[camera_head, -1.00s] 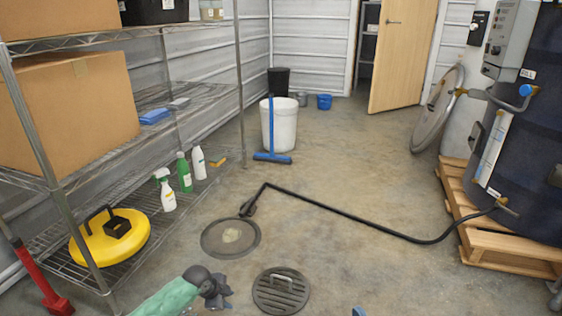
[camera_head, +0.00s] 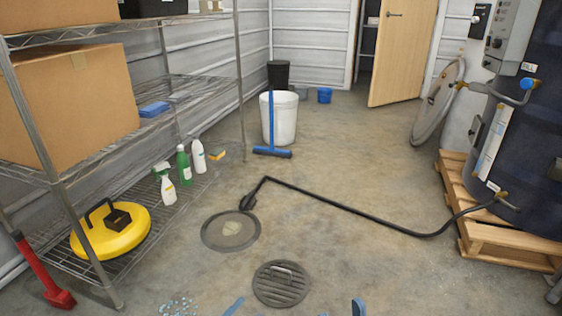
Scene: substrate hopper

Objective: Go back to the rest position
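A dark hose (camera_head: 345,208) runs over the floor from near a round floor cover (camera_head: 231,231) to the dark tank (camera_head: 535,150) on the right.
A wire shelf (camera_head: 165,95) at left holds boxes, bottles and a yellow round item (camera_head: 110,233). A red-handled tool (camera_head: 45,275) stands at front left. Pale bits (camera_head: 179,305) lie on the floor. A wooden pallet (camera_head: 490,235) is at right. The middle floor is mostly clear.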

